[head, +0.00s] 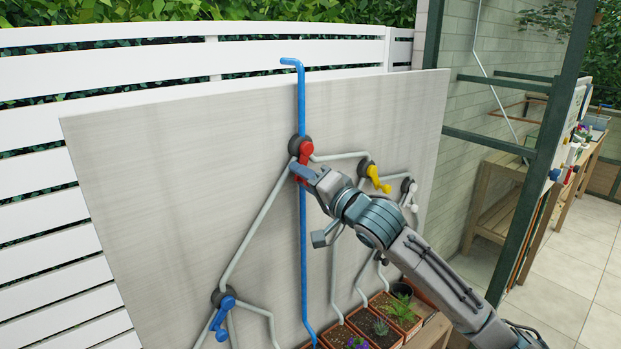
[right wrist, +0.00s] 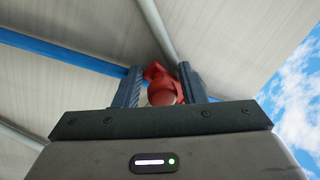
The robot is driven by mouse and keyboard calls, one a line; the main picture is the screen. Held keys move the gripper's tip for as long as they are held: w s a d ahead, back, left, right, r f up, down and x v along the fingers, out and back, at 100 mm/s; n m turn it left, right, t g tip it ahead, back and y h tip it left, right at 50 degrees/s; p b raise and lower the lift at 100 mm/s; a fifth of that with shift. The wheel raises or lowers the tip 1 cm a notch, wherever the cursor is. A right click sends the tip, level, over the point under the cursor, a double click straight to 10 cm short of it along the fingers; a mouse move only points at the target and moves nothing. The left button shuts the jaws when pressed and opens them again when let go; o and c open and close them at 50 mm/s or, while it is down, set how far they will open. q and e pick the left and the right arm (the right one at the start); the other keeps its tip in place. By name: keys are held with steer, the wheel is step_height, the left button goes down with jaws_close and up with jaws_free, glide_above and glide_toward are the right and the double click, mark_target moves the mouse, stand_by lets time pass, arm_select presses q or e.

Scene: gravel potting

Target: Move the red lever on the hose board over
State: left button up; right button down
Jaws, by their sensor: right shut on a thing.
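The hose board (head: 180,140) is a large upright grey panel in front of a white fence. The red lever (head: 306,149) sits on a dark round valve (head: 296,143) on the vertical blue pipe (head: 301,100). My right gripper (head: 298,170) reaches the red lever from the lower right and is shut on it. In the right wrist view the red lever (right wrist: 163,90) lies between the two dark fingers (right wrist: 161,88). Part of the lever's lower end is hidden by the gripper in the head view. My left gripper is not in view.
A yellow lever (head: 378,179) and a white lever (head: 412,191) are to the right, a blue lever (head: 220,318) at the lower left. Grey pipes join the valves. Potted plants (head: 380,327) stand below the board. A green post (head: 540,150) and wooden bench (head: 490,195) are at the right.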

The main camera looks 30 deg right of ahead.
steer(key=a+m, duration=0.1)
steer(key=r+m, duration=0.1)
steer(key=m, duration=0.1)
steer(key=shift+a+r+h+p, duration=0.25)
steer(key=shift+a+h+p, duration=0.05)
steer(key=shift+a+p, duration=0.1)
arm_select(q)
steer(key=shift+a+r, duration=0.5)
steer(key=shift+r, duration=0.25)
arm_select(e)
steer(key=shift+a+r+m, duration=0.1)
steer(key=shift+a+m, duration=0.1)
steer(key=shift+m, duration=0.9)
